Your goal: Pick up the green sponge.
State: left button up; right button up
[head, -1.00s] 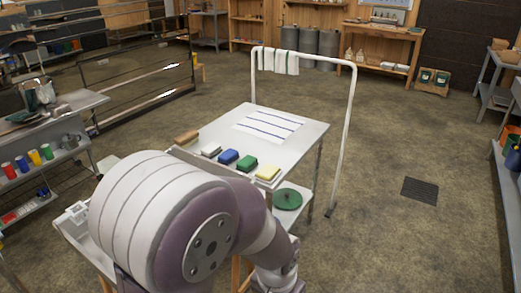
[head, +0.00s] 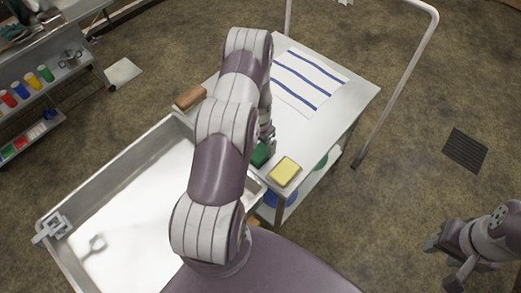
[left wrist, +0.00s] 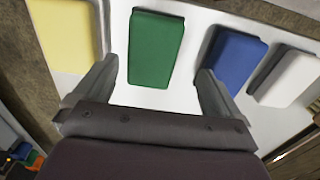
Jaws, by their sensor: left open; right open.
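The green sponge (left wrist: 156,48) lies flat on the white table top, and in the left wrist view it sits between and just beyond the two fingertips. It also shows partly in the head view (head: 260,155), where my left arm hides some of it. My left gripper (left wrist: 157,70) is open and empty, one finger on each side of the sponge's near end, with gaps to both sides. In the head view my left gripper (head: 267,143) is low over the table's near edge, mostly hidden by its arm. My right gripper (head: 449,262) is open and empty, away from the table at the lower right.
A yellow sponge (left wrist: 62,35) and a blue sponge (left wrist: 232,60) flank the green one, with a white block (left wrist: 290,80) beyond. A brown block (head: 190,97) and striped cloth (head: 300,80) share the table.

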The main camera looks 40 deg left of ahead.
aim_at(261, 151)
pick_arm(q)
jog(key=f, duration=0.1)
jog(key=d+f+p, duration=0.1)
jog(key=f+p, duration=0.1)
jog(key=shift+s+d, duration=0.15)
jog(key=shift+s, duration=0.25)
jog(key=shift+f, duration=0.3)
jog(key=shift+w+f, duration=0.15)
jog(key=shift+f, duration=0.15)
jog(key=shift+a, duration=0.25)
jog(key=shift+c, duration=1.2)
jog(key=c, duration=0.5)
jog(key=shift+d, duration=0.1)
jog(key=c, duration=0.4)
jog(key=shift+d+r, duration=0.1)
pick_arm(e)
jog(key=shift+s+d+r, duration=0.25)
jog(key=shift+d+r, duration=0.05)
jog(key=shift+r, duration=0.35)
jog(key=shift+s+d+r, duration=0.2)
jog(key=shift+d+r, duration=0.05)
jog(key=shift+r, duration=0.35)
jog(key=shift+w+a+f, duration=0.1)
jog(key=shift+a, duration=0.05)
